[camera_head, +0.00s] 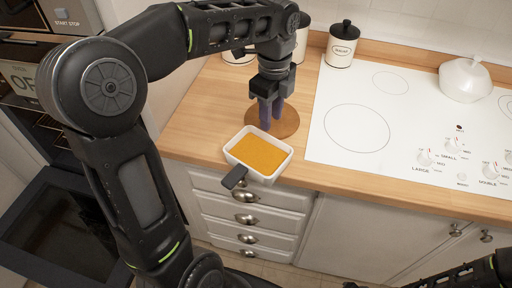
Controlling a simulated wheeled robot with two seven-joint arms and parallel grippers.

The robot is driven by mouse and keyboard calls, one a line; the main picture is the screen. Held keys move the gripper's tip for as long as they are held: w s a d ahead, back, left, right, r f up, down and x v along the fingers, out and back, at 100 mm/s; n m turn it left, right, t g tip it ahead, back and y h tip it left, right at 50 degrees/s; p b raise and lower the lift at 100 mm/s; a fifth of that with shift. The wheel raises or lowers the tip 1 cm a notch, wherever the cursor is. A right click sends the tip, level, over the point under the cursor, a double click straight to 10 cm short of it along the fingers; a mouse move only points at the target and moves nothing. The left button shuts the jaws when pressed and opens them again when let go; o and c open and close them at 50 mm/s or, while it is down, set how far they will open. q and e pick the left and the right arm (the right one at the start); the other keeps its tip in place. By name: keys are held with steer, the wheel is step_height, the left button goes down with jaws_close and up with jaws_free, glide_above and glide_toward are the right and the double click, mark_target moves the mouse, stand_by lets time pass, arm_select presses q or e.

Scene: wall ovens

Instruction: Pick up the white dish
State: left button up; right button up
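The white dish (285,165) is a small rectangular dish filled with something orange-yellow. It sits on the wooden counter at its front edge. A dark flat handle-like piece (235,177) sticks out at its front left corner; I cannot tell what it belongs to. My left gripper (270,118) points down just behind the dish, above a round brown board, apart from the dish. Its two fingers show close together, and I cannot tell whether there is a gap between them. My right arm shows only at the lower right edge; its gripper is out of view.
The round wooden board (289,120) lies behind the dish. A white cooktop (335,95) with knobs is to the right, with a white lidded pot (465,80) on it. White canisters (341,50) stand at the back. Drawers (265,215) are below the counter; an open oven door (55,225) is at left.

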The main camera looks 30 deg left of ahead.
mark_target(271, 137)
arm_select(q)
steer(key=shift+s+d+r, duration=0.1)
steer(key=shift+s+d, duration=0.05)
steer(key=shift+s, duration=0.05)
steer(key=shift+f, duration=1.35)
steer(key=shift+f+p, duration=0.6)
steer(key=shift+f, duration=2)
steer(key=shift+c, duration=0.2)
jaws_close()
steer(key=shift+s+d, duration=0.1)
